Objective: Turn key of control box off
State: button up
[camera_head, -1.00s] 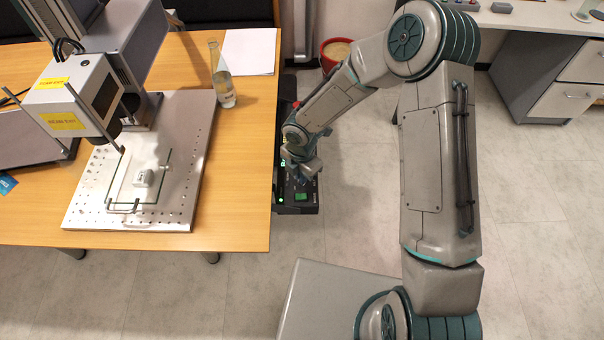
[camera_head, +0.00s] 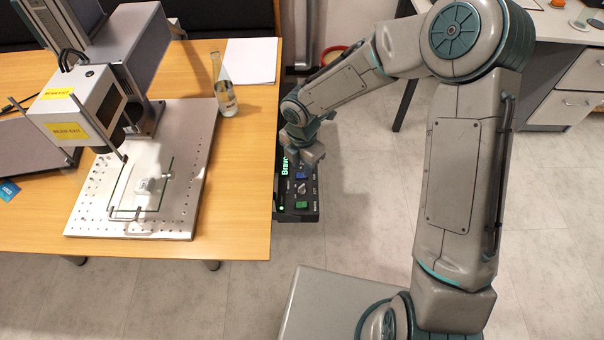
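The control box (camera_head: 297,209) is black, with small coloured controls and green lit lettering on its top. It stands low beside the right edge of the table.
The wooden table (camera_head: 240,226) holds the laser marker (camera_head: 84,108), its metal plate (camera_head: 82,215), a glass bottle (camera_head: 225,92) and white paper (camera_head: 252,58). The table edge runs close along the left of the box. The floor right of the box is open.

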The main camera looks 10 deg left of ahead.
jog(key=shift+r, duration=2.2)
jog(key=s+d+r+m+t+h, duration=0.1)
jog(key=d+r+m, duration=0.55)
jog(key=d, duration=0.25)
jog(key=s+d+r+m+h, duration=0.1)
jog(key=s+d+r+m, duration=0.1)
jog(key=d+r+m, duration=0.5)
jog(key=s+d+r+m+t+y, duration=0.1)
jog(key=s+d+r+m, duration=0.3)
jog(key=s+d+m, duration=0.6)
jog(key=m+y, duration=0.1)
jog(key=m, duration=0.5)
jog(key=shift+s+d+r+t, duration=0.2)
jog(key=shift+d+r+t, duration=0.1)
jog(key=shift+d+t, duration=0.1)
jog(key=shift+a, duration=0.1)
